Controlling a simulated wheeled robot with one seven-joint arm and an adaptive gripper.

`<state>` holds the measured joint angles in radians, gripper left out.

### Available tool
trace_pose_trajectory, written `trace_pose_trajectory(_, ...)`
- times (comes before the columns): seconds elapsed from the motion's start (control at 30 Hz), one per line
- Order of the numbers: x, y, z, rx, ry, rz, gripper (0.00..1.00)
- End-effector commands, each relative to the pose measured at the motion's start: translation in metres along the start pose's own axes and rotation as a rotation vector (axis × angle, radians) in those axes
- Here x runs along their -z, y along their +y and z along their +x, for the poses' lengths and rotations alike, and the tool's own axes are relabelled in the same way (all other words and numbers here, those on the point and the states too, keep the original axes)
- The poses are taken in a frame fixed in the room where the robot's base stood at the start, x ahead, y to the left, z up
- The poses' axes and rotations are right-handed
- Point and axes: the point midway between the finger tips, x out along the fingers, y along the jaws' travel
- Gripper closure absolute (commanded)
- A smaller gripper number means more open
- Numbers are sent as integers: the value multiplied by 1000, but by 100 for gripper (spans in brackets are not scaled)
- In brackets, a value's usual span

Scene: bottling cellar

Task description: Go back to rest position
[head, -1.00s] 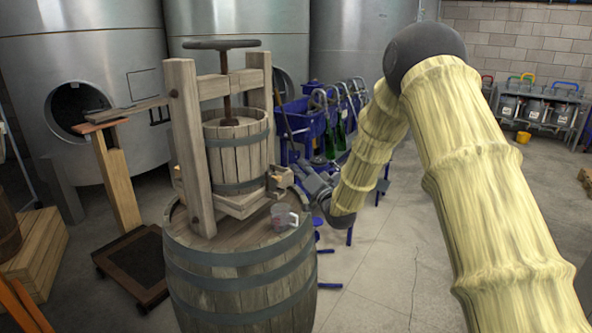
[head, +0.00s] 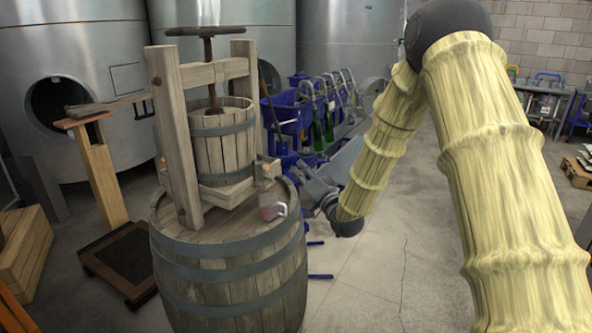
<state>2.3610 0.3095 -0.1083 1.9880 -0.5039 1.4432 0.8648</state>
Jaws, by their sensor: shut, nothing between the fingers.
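My gripper (head: 304,177) is at the end of my pale, bamboo-like arm, just right of the wooden press, above and beyond the barrel's right rim. It is dark grey, small in the view and partly against the blue machine, and it holds nothing. A clear mug with a handle and something reddish in it (head: 269,208) stands upright on the barrel top, apart from the gripper.
The barrel (head: 225,295) carries a wooden screw press (head: 222,150). A blue bottling machine (head: 285,120) with green bottles stands behind my gripper. Steel tanks (head: 220,75) line the back. A wooden stand (head: 105,180) is left.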

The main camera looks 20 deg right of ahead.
Motion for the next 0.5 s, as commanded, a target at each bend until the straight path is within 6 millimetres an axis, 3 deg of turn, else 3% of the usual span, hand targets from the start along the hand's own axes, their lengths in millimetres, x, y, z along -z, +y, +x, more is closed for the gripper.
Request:
trace_pose_trajectory(0.17, -1, 0, 0, -1, -1, 0, 100)
trace_pose_trajectory(0.27, -12, 7, -5, -24, -18, -6, 100)
trace_pose_trajectory(0.37, -39, 24, -17, -82, -61, -27, 100)
trace_pose_trajectory(0.5, -97, 59, -52, -208, -167, -78, 100)
